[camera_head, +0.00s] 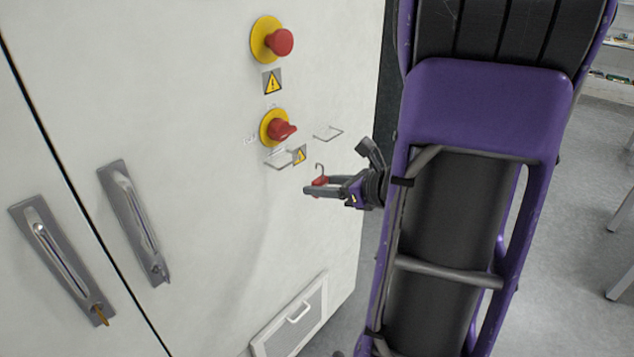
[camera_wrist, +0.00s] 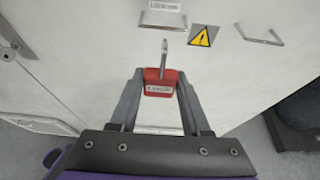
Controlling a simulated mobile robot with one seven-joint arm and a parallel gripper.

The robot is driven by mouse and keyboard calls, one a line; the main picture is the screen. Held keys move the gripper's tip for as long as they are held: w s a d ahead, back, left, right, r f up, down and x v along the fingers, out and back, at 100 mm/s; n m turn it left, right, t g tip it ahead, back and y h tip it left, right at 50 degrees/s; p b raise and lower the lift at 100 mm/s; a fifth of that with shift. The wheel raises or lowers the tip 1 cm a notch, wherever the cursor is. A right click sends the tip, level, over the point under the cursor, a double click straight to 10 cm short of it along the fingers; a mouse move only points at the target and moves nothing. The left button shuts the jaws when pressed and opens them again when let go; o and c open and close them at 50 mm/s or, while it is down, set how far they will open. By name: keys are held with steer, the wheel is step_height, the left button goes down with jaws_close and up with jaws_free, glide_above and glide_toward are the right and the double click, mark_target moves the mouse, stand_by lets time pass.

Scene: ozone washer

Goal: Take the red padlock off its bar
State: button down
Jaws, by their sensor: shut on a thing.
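The red padlock (camera_head: 319,182) is between the fingers of my gripper (camera_head: 318,189), which is shut on its body. In the wrist view the padlock (camera_wrist: 160,83) sits between the two fingertips with its grey shackle pointing up, away from the gripper. In the head view the shackle looks like an open hook. The padlock is apart from the two wire bars: one bar (camera_head: 279,160) is below the red rotary switch (camera_head: 279,129), the other (camera_head: 328,133) is to its right. The wrist view shows the right-hand bar (camera_wrist: 258,36) empty.
A red emergency button (camera_head: 279,42) on a yellow plate is above the switch. Two door handles (camera_head: 135,222) (camera_head: 62,260) stick out at the left. A low panel with a handle (camera_head: 298,312) is near the floor.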

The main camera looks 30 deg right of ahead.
steer(key=shift+s+d, duration=0.35)
steer(key=shift+s, duration=0.55)
steer(key=shift+s+d, duration=0.3)
steer(key=shift+s, duration=0.55)
